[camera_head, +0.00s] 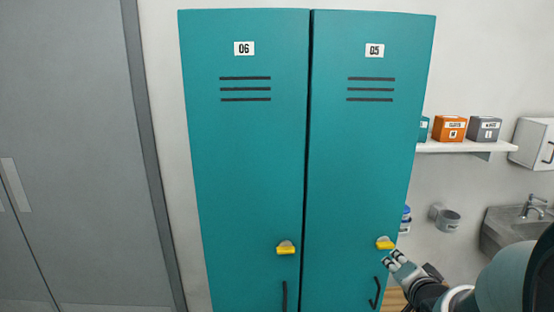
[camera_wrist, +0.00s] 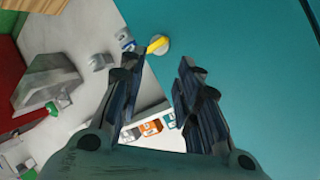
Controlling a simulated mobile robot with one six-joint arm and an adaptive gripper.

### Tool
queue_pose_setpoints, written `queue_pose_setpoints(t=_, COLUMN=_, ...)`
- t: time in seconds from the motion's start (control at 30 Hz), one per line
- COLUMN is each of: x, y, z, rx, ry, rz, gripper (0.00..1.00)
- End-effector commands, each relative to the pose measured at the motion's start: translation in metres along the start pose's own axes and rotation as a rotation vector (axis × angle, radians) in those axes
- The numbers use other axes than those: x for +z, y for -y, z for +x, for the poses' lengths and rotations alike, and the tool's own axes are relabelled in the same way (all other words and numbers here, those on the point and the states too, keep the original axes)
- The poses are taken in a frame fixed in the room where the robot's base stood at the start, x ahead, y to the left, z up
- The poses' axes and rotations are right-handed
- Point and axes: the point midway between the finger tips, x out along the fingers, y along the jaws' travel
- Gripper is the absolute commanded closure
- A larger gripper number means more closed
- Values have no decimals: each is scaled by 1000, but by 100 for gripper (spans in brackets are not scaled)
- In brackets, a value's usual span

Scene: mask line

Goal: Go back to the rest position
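My gripper (camera_head: 396,259) is at the lower right in the head view, just below the yellow latch (camera_head: 385,243) of locker 05 (camera_head: 365,160). In the wrist view my gripper (camera_wrist: 160,72) has its two dark fingers spread apart with nothing held between them. The yellow latch (camera_wrist: 157,44) shows just beyond the left fingertip there, with a gap visible. Both locker doors look shut.
Locker 06 (camera_head: 245,160) has its own yellow latch (camera_head: 286,248). To the right are a wall shelf (camera_head: 465,147) with an orange box (camera_head: 452,128) and a grey box (camera_head: 484,129), a wall-mounted cup (camera_head: 446,218) and a sink (camera_head: 510,228). A grey door (camera_head: 75,120) stands left.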

Motion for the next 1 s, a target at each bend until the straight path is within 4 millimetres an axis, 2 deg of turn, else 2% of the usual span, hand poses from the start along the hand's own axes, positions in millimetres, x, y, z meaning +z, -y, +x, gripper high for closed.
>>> queue_pose_setpoints(t=0.03, x=1, y=12, z=-19, rx=39, ry=14, rz=-79, gripper=69)
queue_pose_setpoints(t=0.17, x=19, y=22, z=-72, rx=162, ry=104, rz=-277, gripper=69)
queue_pose_setpoints(t=0.2, x=27, y=23, z=-91, rx=191, ry=142, rz=-333, gripper=69)
queue_pose_setpoints(t=0.27, x=41, y=24, z=-120, rx=226, ry=207, rz=-415, gripper=69)
queue_pose_setpoints(t=0.4, x=81, y=22, z=-192, rx=261, ry=390, rz=-598, gripper=69)
queue_pose_setpoints(t=0.5, x=109, y=16, z=-238, rx=249, ry=522, rz=-709, gripper=69)
queue_pose_setpoints(t=0.6, x=132, y=9, z=-274, rx=222, ry=629, rz=-794, gripper=69)
queue_pose_setpoints(t=0.7, x=145, y=4, z=-296, rx=200, ry=698, rz=-847, gripper=69)
queue_pose_setpoints(t=0.77, x=149, y=3, z=-304, rx=193, ry=720, rz=-864, gripper=69)
queue_pose_setpoints(t=1.0, x=151, y=2, z=-306, rx=191, ry=727, rz=-869, gripper=69)
